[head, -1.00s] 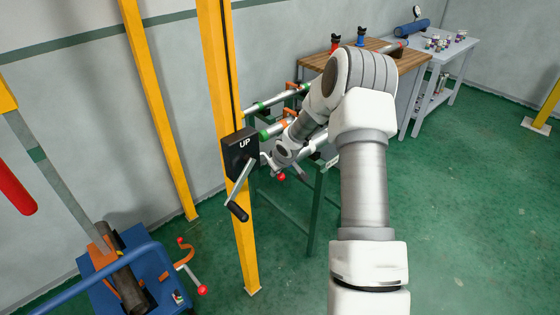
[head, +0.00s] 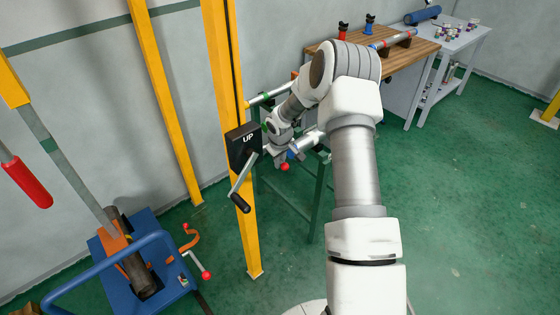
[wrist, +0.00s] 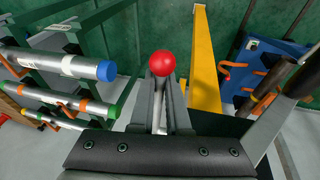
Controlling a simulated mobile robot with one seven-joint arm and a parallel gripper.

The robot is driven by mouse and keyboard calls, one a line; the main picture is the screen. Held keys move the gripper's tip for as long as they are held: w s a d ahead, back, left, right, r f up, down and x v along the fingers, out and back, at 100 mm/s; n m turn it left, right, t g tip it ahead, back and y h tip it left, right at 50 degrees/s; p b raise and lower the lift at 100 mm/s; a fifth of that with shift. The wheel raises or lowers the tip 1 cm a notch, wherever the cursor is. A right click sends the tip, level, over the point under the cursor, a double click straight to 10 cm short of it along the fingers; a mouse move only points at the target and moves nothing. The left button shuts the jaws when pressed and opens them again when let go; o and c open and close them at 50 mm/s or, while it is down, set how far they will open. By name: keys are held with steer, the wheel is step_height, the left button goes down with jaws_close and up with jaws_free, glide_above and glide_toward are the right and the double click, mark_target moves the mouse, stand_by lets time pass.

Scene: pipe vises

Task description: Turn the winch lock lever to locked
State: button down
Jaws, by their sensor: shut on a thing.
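The winch is a black box marked UP (head: 243,146) on a yellow post, with a crank handle (head: 240,203) hanging down. The lock lever's red ball knob (head: 285,167) shows to the right of the box. In the wrist view the red knob (wrist: 162,63) stands just past the fingertips, with the grey lever rod running back between the fingers. My gripper (head: 279,157) is at the lever beside the winch; in the wrist view my gripper (wrist: 161,95) is shut on the rod, below the knob. My gripper and wrist hide part of the lever in the head view.
The yellow post (head: 232,220) stands close to the left of my gripper. A green rack holds pipes, one with a blue end (wrist: 106,71), close by. A blue cart (head: 150,262) stands at the lower left.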

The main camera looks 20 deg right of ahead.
steer(key=c, duration=0.9)
jaws_free()
steer(key=shift+r, duration=0.15)
steer(key=b+v, duration=0.1)
steer(key=v, duration=1.6)
steer(key=shift+r, duration=0.1)
steer(key=s+a+r+m+t, duration=0.1)
steer(key=s+a+r, duration=0.2)
steer(key=s+r, duration=0.45)
steer(key=s+a+r+m, duration=0.1)
steer(key=s+a+r, duration=0.3)
steer(key=s+r, duration=0.35)
steer(key=s+a+m, duration=0.1)
steer(key=s+a, duration=0.1)
steer(key=s, duration=0.6)
steer(key=s+a+t+y, duration=0.1)
steer(key=s, duration=0.8)
steer(key=shift+a+r+m, duration=0.35)
steer(key=shift+r+m, duration=0.05)
